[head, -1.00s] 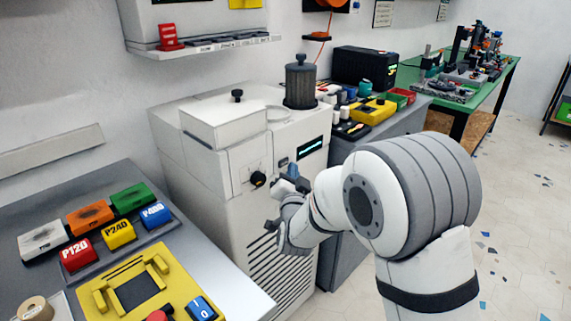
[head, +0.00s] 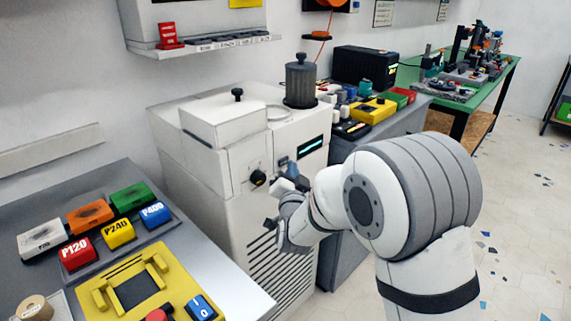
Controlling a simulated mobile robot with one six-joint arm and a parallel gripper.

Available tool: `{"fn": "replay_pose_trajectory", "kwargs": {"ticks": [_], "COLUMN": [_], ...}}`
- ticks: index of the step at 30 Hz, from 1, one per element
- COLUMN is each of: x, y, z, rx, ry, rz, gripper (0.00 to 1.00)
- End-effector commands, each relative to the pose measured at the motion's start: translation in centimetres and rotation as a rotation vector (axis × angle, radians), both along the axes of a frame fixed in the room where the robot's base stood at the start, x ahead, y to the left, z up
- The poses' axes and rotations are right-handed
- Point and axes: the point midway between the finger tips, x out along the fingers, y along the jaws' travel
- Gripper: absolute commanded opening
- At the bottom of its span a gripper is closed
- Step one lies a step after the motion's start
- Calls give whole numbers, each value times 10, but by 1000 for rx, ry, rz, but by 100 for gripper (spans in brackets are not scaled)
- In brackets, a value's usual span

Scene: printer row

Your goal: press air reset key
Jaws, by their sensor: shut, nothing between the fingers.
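The white machine (head: 215,165) stands against the wall, with a lit display (head: 311,145) and a black knob (head: 258,179) on its front. A small blue-grey part (head: 291,169) shows on the front below the display, just above my gripper. I cannot tell whether it is the air reset key, and no label on it can be read. My gripper (head: 284,187) is shut and empty, close in front of the machine's front. My wrist and forearm hide part of the front. I cannot tell whether the fingertips touch it.
At the left, a grey bench (head: 215,262) holds coloured labelled blocks and a yellow fixture (head: 150,290). A wall shelf (head: 200,46) hangs above the machine. A grey counter with a yellow device (head: 373,111) stands behind my arm. Open floor lies at the right.

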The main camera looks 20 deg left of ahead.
Motion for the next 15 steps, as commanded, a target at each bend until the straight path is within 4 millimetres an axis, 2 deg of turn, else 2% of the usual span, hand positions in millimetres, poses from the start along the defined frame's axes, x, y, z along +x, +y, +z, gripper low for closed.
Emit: {"fn": "replay_pose_trajectory", "kwargs": {"ticks": [15], "x": [3], "y": [5], "z": [0], "rx": [0], "ry": [1], "rz": [1], "gripper": [0]}}
